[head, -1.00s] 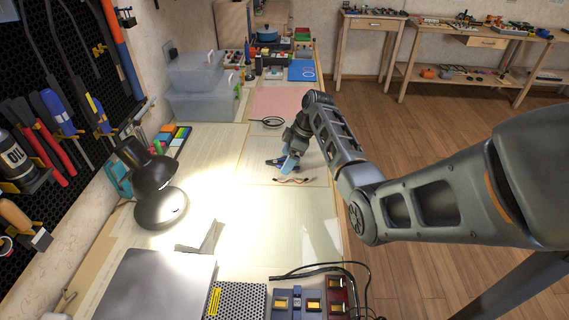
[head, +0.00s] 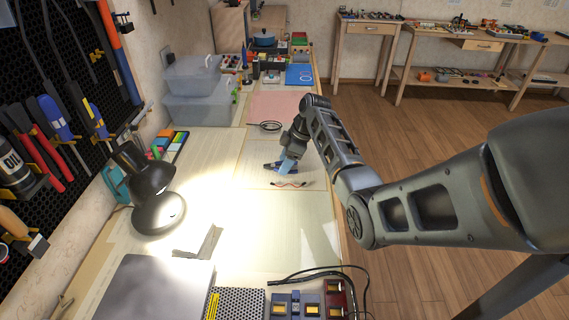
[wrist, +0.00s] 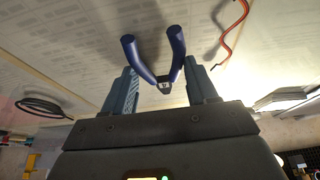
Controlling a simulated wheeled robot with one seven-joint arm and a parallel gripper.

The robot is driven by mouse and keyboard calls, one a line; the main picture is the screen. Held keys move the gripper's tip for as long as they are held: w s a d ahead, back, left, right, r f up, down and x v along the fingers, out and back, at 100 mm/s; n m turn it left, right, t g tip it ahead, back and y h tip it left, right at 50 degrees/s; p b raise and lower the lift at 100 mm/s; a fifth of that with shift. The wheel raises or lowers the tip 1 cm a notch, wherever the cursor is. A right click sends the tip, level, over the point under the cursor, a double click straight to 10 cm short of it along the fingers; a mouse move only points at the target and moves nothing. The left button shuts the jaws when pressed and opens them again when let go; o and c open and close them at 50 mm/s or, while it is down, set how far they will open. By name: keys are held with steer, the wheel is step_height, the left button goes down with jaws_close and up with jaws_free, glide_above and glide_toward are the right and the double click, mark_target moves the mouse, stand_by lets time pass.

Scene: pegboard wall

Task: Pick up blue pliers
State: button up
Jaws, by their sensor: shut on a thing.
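The blue pliers (head: 271,167) are at the middle of the workbench in the head view, partly hidden by my gripper (head: 287,165). In the wrist view the pliers' two dark blue handles (wrist: 138,60) spread away from the gripper, and their pivot (wrist: 163,84) sits between the fingers. My gripper (wrist: 162,82) is shut on the pliers. Whether the pliers touch the bench or hang just above it, I cannot tell.
A red wire (head: 291,184) lies close in front of the pliers; it also shows in the wrist view (wrist: 232,36). A black ring-shaped item (head: 271,126) lies behind. A desk lamp (head: 157,212) stands at left. Bare bench (head: 275,228) lies in front.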

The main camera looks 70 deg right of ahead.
step_height(320, 180, up, 4)
steer(key=shift+f, duration=0.25)
steer(key=s+d+r+b, duration=0.1)
steer(key=s+d+r, duration=0.3)
steer(key=s+r, duration=0.3)
steer(key=s, duration=0.4)
steer(key=shift+r+b, duration=0.2)
steer(key=shift+b, duration=0.15)
steer(key=shift+w, duration=0.1)
stand_by(0.3)
